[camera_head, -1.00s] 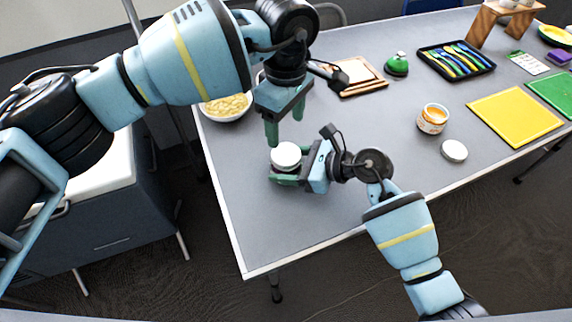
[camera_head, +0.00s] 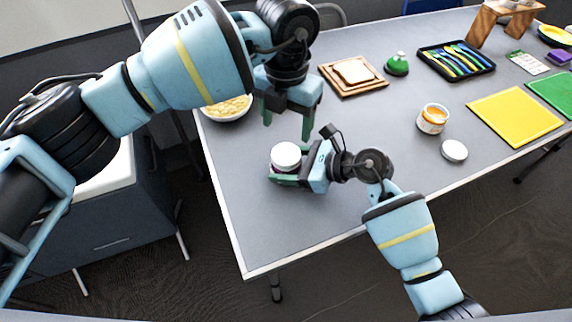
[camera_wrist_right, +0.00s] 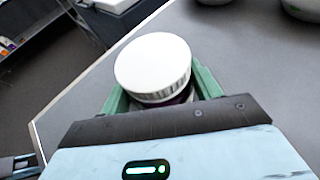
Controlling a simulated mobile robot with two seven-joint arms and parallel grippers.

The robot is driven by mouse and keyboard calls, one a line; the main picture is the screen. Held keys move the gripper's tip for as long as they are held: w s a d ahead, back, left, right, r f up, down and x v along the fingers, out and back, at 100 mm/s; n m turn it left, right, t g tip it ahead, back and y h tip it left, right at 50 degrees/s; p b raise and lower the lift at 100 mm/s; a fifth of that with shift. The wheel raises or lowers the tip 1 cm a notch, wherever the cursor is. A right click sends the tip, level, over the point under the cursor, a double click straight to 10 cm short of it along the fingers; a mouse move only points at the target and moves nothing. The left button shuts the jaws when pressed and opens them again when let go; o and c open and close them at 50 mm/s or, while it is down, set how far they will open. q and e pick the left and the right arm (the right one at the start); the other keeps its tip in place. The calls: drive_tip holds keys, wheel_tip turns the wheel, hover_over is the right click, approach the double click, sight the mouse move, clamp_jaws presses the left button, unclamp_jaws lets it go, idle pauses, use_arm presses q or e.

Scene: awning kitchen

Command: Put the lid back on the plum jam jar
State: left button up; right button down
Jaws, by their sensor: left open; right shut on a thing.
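The plum jam jar (camera_wrist_right: 186,97) stands upright on the table, its body mostly hidden by my right gripper and the lid; a strip of dark purple shows. The white lid (camera_head: 286,155) lies on top of the jar, and its ribbed rim shows in the right wrist view (camera_wrist_right: 152,65). I cannot tell whether it is fully seated. My right gripper (camera_head: 279,172) is shut around the jar, with green fingers on both sides. My left gripper (camera_head: 286,130) is open and empty, just above and behind the lid, fingers pointing down.
An open orange jar (camera_head: 433,119) stands to the right with a loose white lid (camera_head: 454,151) beside it. A bowl (camera_head: 228,108) is behind left, and a wooden board with bread (camera_head: 353,75) behind. The table front left is clear.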

sight(286, 154)
use_arm(q)
drive_tip(key=n, duration=1)
drive_tip(key=shift+f, duration=4.05)
drive_tip(key=c, duration=0.8)
drive_tip(key=m, duration=0.6)
